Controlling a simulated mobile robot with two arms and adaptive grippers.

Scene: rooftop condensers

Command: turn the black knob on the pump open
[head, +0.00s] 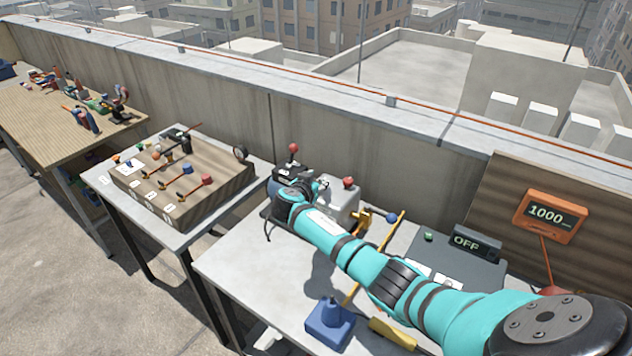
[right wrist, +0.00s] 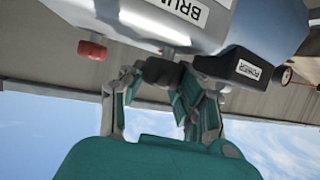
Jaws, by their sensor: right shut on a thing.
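The black knob (right wrist: 160,72) sticks out of the pump on a short stem. My right gripper (right wrist: 162,84) has its fingers on either side of the knob and is shut on it. In the head view my right gripper (head: 322,186) is at the pump, and the knob cannot be made out there. My left gripper is not in view.
A red knob (right wrist: 92,50) and a black POWER box (right wrist: 230,68) sit close to the fingers. A parapet wall (head: 220,95) stands behind.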

